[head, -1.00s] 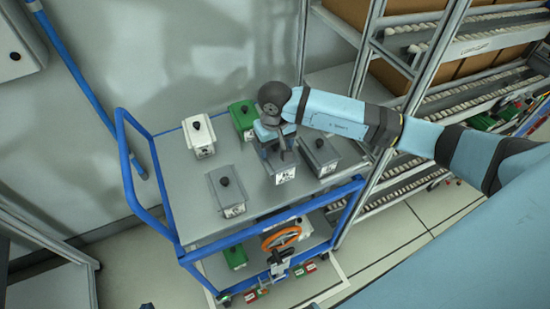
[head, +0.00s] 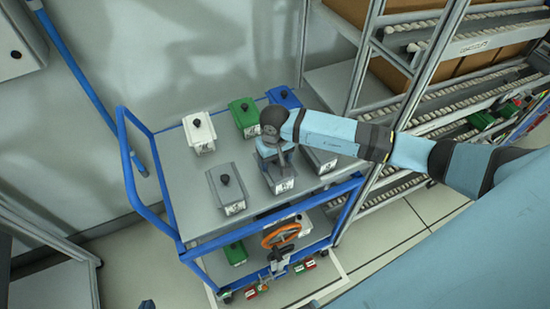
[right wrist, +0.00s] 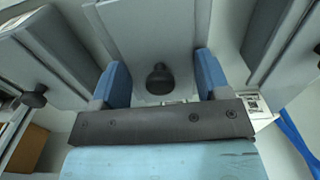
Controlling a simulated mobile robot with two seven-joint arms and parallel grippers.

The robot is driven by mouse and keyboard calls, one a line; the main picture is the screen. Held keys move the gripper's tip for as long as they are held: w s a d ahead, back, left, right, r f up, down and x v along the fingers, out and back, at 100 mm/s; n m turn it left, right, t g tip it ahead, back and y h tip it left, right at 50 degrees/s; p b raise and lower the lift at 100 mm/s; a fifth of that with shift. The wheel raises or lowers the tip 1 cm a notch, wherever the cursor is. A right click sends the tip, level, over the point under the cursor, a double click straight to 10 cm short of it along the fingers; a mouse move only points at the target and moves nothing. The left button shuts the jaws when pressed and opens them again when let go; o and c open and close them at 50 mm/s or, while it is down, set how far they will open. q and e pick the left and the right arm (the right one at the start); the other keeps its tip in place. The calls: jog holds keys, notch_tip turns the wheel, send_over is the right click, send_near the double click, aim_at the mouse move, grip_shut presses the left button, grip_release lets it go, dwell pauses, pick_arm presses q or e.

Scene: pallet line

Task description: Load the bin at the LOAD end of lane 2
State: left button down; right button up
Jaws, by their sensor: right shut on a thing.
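My right gripper (head: 275,163) points down over the cart and is shut on the middle grey bin (head: 284,186). In the right wrist view my blue fingers (right wrist: 162,83) sit on either side of that bin (right wrist: 150,35), with its black knob between them. The bin appears to be at the cart top; whether it touches cannot be told. Other grey bins stand beside it, one to the left (head: 227,189) and one to the right (head: 320,161), partly behind my arm. The roller rack (head: 460,110) is at the right; its lane labels are unreadable. My left gripper is not seen.
The blue-railed cart (head: 180,200) also carries a white bin (head: 199,133), a green bin (head: 244,117) and a blue bin (head: 284,97). A rack post (head: 430,75) stands between cart and lanes. Floor right of the cart is clear.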

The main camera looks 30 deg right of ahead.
jog(key=o, duration=1.3)
jog(key=shift+f, duration=0.15)
jog(key=o, duration=0.4)
jog(key=shift+o, duration=0.2)
